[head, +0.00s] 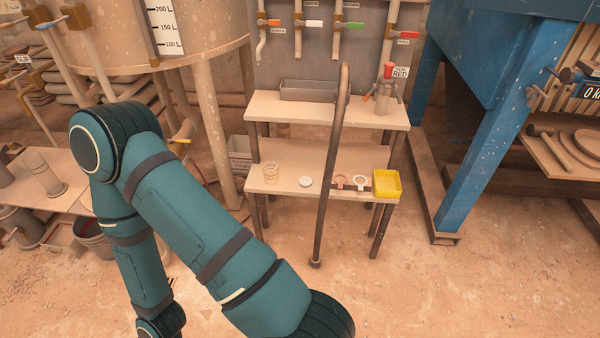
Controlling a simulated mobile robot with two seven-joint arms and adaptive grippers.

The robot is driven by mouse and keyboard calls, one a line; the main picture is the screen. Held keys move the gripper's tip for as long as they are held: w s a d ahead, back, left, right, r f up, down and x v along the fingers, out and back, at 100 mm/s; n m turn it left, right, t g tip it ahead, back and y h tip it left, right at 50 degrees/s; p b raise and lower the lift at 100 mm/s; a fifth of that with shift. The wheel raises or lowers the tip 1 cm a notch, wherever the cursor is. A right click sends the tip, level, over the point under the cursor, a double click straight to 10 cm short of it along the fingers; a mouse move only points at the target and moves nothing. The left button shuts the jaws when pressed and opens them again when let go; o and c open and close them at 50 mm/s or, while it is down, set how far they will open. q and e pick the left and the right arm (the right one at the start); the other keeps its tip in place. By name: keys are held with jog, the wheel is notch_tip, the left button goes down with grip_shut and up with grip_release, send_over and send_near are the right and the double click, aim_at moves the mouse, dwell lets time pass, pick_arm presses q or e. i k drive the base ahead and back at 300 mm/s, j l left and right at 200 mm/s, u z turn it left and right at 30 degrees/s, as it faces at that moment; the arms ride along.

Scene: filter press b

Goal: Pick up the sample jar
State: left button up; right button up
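What looks like the sample jar (270,172), a small clear jar with ringed edges, stands on the left part of the lower shelf (325,160) of the bench. A white round disc (305,181), perhaps its lid, lies to its right, apart from it. My teal arm crosses the left and lower middle of the head view, in front of the bench. Neither of my grippers is in the picture, so what they hold cannot be seen.
A dark upright pipe (328,185) stands before the bench. Two ring-shaped items (341,181) and a yellow tray (386,184) sit right of the disc. The upper shelf (310,107) holds a grey trough (308,91) and a red-topped bottle (386,92). A blue frame (472,150) stands right.

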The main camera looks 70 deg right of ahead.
aim_at(271, 169)
jog(key=k+z, duration=0.1)
jog(key=z, duration=2.05)
jog(key=i+l+z, duration=0.1)
jog(key=i+l, duration=0.2)
jog(key=i, duration=0.2)
jog(key=i+l+z, duration=0.1)
jog(key=i+l, duration=0.2)
jog(key=i, duration=0.2)
jog(key=i+l+z, duration=0.15)
jog(key=i, duration=0.35)
